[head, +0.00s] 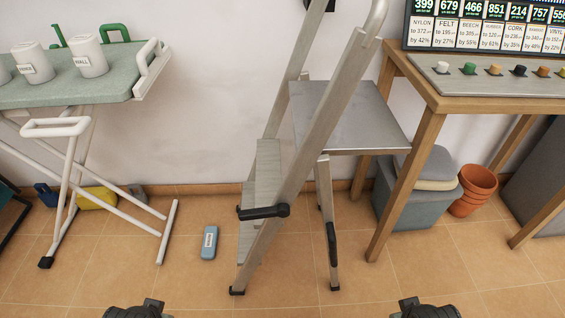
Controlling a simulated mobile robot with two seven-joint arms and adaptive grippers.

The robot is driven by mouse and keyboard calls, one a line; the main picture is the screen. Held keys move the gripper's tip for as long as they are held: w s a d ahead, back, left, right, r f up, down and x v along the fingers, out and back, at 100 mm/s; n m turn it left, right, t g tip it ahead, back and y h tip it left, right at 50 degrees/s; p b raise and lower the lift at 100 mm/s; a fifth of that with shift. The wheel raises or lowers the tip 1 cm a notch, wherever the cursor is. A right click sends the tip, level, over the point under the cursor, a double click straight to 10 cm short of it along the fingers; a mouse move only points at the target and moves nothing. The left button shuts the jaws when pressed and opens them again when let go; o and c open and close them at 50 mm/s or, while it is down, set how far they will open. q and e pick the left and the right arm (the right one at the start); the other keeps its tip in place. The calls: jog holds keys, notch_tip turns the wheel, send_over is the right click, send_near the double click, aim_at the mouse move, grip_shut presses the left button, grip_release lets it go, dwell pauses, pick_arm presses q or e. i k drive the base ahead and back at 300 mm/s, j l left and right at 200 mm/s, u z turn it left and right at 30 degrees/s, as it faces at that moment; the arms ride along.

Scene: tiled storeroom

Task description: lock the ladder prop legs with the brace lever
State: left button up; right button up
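The grey metal step ladder (310,140) stands upright on the tiled floor in the middle of the head view, with its legs spread. A black lever (263,211) sits on its near rail and points left, about level. The ladder's prop legs (325,190) stand to the right, below the flat platform (345,115); one carries a black grip-like part (332,243). My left gripper (138,309) and my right gripper (425,309) show only as dark parts at the bottom edge, both apart from the ladder. Their fingertips are not visible.
An ironing board (115,90) with white canisters stands left, its white legs reaching near the ladder. A blue-grey labelled box (209,243) lies on the floor beside the ladder. A wooden table (430,100) stands right, with a grey bin (415,205) and terracotta pots (474,190) below.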

aim_at(282, 210)
jog(key=z, duration=0.6)
jog(key=j+z, duration=0.45)
jog(key=k+j+z, duration=0.15)
jog(key=j+z, duration=0.35)
jog(key=k+j, duration=0.1)
jog(key=j, duration=0.25)
jog(key=k+j+z, duration=0.1)
jog(key=j, duration=0.25)
jog(key=k+j, duration=0.2)
jog(key=j, duration=0.15)
jog(key=k+j+z, duration=0.1)
jog(key=j, duration=0.25)
